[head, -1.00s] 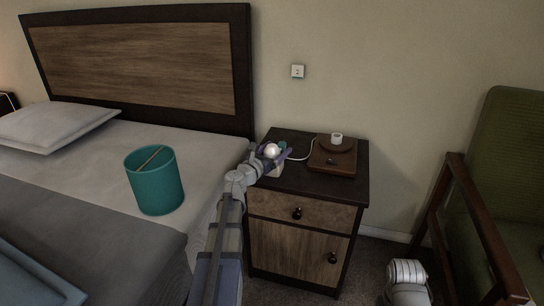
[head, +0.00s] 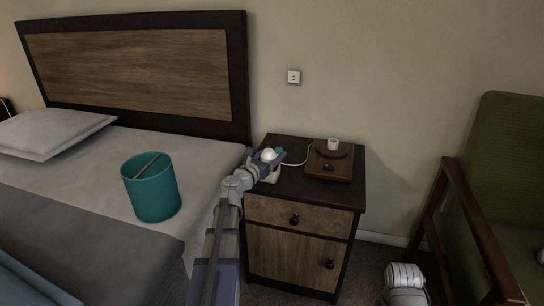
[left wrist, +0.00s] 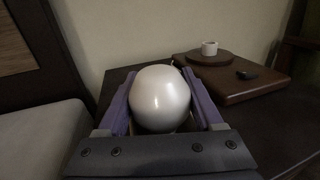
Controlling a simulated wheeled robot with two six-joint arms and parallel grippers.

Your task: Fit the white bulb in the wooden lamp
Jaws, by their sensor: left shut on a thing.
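The white bulb (left wrist: 160,98) is held between the purple fingers of my left gripper (head: 271,158), which is shut on it. In the head view the bulb (head: 268,154) is at the left part of the nightstand. The wooden lamp (head: 329,163) stands at the right of the nightstand top, with a white socket (head: 333,144) on a round wooden piece and a dark knob in front. In the left wrist view the lamp (left wrist: 215,84) is beyond the bulb, to the right, apart from it. The socket looks empty. My right gripper is not in view.
The nightstand (head: 340,200) has a dark top, bare between gripper and lamp except for a white cord (head: 296,161). A teal bin (head: 151,188) stands on the bed at left; a green armchair (head: 510,160) is at right.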

